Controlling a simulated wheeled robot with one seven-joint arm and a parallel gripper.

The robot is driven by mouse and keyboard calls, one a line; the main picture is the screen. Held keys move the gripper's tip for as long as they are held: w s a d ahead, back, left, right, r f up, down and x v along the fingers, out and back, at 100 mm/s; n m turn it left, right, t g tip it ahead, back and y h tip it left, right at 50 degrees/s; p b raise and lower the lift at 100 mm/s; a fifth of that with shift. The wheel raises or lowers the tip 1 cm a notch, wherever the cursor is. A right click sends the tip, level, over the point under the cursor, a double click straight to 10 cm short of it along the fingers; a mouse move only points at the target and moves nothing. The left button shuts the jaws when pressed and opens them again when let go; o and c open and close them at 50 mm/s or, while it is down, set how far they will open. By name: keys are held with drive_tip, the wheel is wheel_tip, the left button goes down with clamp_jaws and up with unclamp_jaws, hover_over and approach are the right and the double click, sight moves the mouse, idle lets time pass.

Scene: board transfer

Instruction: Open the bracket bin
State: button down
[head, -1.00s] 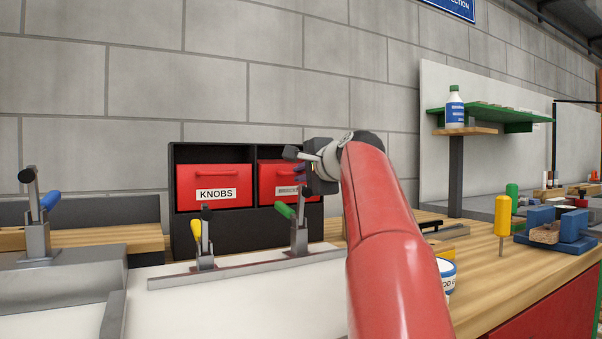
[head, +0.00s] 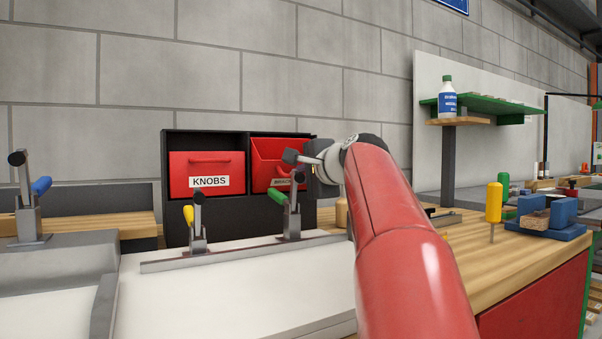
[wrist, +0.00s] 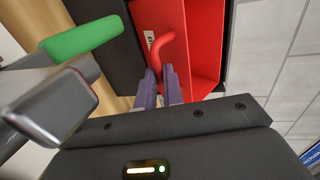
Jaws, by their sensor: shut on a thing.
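The bracket bin is the right red bin (head: 268,153) in the black cabinet (head: 232,210). Its front is out of the cabinet and tilted, and part of its inside shows. Its label is mostly hidden behind a clamp and my gripper. In the wrist view the red bin (wrist: 205,45) is open on the right side and looks empty where it shows. My gripper (wrist: 158,88) has its purple fingers shut on the bin's red handle (wrist: 158,45). In the head view my gripper (head: 301,174) is partly hidden by my wrist.
The closed KNOBS bin (head: 206,170) is left of it. A green-handled clamp (head: 291,212) stands close in front of my gripper; its green handle (wrist: 82,40) is near in the wrist view. A yellow-handled clamp (head: 196,225) stands further left. A yellow screwdriver (head: 494,203) stands at right.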

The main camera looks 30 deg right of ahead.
drive_tip(key=shift+w+f, duration=0.15)
drive_tip(key=shift+f, duration=0.45)
drive_tip(key=c, duration=1.7)
unclamp_jaws()
drive_tip(key=shift+w, duration=0.15)
drive_tip(key=shift+o, duration=0.8)
drive_tip(key=shift+r, duration=0.15)
drive_tip(key=shift+s, duration=0.2)
drive_tip(key=s+r, duration=0.1)
drive_tip(key=s, duration=0.6)
drive_tip(key=shift+s+r, duration=0.25)
